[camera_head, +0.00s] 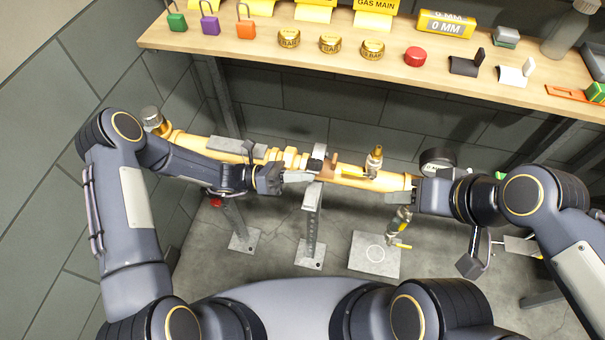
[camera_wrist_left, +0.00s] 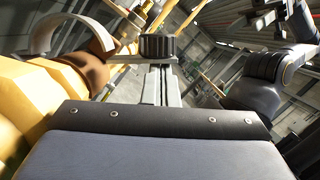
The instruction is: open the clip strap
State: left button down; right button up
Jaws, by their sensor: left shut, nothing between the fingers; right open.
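The yellow pipe (camera_head: 375,181) runs across above the floor, on a grey support post (camera_head: 311,225). At this post sits a pipe clip with a dark part (camera_head: 318,151), beside a copper-brown fitting (camera_head: 331,163). In the left wrist view a grey curved strap (camera_wrist_left: 68,30) arches over the pipe by the copper-brown fitting (camera_wrist_left: 88,68). A dark ribbed knob (camera_wrist_left: 158,47) is just beyond my left fingertips; contact is unclear. My left gripper (camera_head: 308,177) is shut and empty at the clip's near side. My right gripper (camera_head: 416,190) is open near the pipe's right end.
A wooden shelf (camera_head: 370,60) above holds padlocks (camera_head: 209,20), brass discs (camera_head: 330,44) and a red cap (camera_head: 415,57). A brass valve (camera_head: 375,160) stands up from the pipe. A grey floor plate (camera_head: 375,257) lies below. Open floor lies between the posts.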

pick_arm(q)
jog(key=w+d+r+n+t+y+p, duration=0.1)
jog(key=w+d+r+n+t+p, duration=0.1)
jog(key=w+r+n, duration=0.5)
jog(key=shift+w+d+r+n+p, duration=0.3)
jog(key=shift+w+d+n, duration=0.5)
jog(key=shift+w, duration=0.95)
pick_arm(e)
jog(key=shift+w+d+r, duration=0.15)
jog(key=shift+w+r, duration=0.2)
jog(key=shift+r, duration=0.25)
jog(key=shift+w+d+r, duration=0.1)
jog(key=shift+w+r, duration=0.2)
jog(key=shift+r, duration=0.25)
pick_arm(q)
jog(key=shift+f, duration=0.1)
jog(key=shift+a, duration=0.1)
